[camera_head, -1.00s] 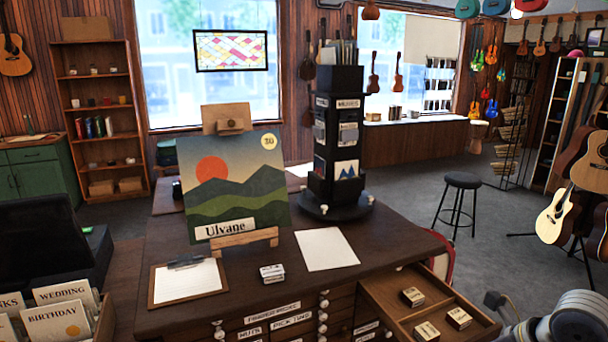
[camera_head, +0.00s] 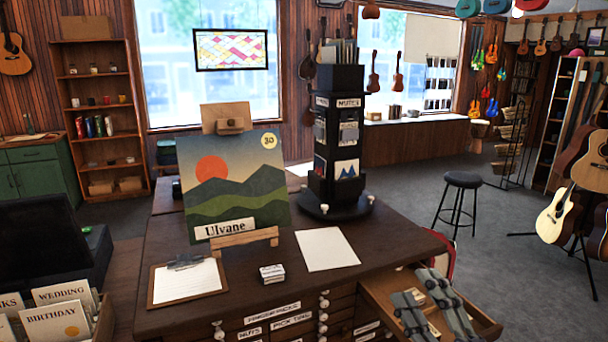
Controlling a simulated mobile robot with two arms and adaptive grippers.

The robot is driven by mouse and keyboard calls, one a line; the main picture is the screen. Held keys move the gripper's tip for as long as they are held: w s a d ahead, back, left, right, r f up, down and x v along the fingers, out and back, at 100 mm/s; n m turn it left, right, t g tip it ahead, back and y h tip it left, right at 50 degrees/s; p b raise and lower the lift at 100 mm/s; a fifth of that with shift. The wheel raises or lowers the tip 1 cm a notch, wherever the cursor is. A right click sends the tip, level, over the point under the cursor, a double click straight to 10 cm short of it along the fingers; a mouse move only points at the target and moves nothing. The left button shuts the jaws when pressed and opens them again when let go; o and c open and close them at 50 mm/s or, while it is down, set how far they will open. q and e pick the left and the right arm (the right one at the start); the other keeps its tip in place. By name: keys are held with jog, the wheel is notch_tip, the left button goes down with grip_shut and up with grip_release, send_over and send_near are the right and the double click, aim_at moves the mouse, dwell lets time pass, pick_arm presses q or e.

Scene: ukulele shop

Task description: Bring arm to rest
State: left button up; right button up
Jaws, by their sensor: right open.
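My right gripper (camera_head: 414,286) reaches in from the lower right over the open drawer (camera_head: 487,324). Its two grey fingers are apart. A small box (camera_head: 418,297) in the drawer shows partly between the fingers; I cannot tell whether they touch it. The fingers cover most of the drawer's inside and hide other small boxes there. My left gripper is not in view.
The dark counter (camera_head: 385,247) carries a clipboard (camera_head: 185,281), a white sheet (camera_head: 326,249), a small card stack (camera_head: 272,274), the Ulvane picture (camera_head: 235,186) and a black rack (camera_head: 335,140). A stool (camera_head: 461,182) and guitars (camera_head: 557,217) stand at right.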

jog(key=s+d+f+m+g+h, duration=0.2)
jog(key=d+f+m+g+h, duration=0.15)
jog(key=f, duration=0.35)
jog(key=s+d+f+m+g+h, duration=0.2)
jog(key=f+m+h, duration=0.1)
jog(key=f+m, duration=0.3)
jog(key=s+d+f+m+g+h, duration=0.2)
jog(key=f+m+g+h, duration=0.15)
jog(key=f, duration=0.35)
jog(key=s+a+f+m+g+y, duration=0.1)
jog(key=s+a+f+g+y, duration=0.2)
jog(key=s+f, duration=0.5)
jog(key=s+a+f+m+g+y, duration=0.1)
jog(key=s+a+f+m+g, duration=0.15)
jog(key=s+f+g, duration=0.55)
jog(key=s+f+n+t+b, duration=0.1)
jog(key=s+f+b, duration=0.15)
jog(key=f, duration=2.25)
jog(key=s+d+f+g, duration=0.1)
jog(key=s+d+f, duration=0.1)
jog(key=s+f, duration=1.5)
jog(key=shift+s+d+f+h, duration=0.2)
jog(key=shift+s+d+h, duration=0.05)
jog(key=shift+s+h, duration=0.15)
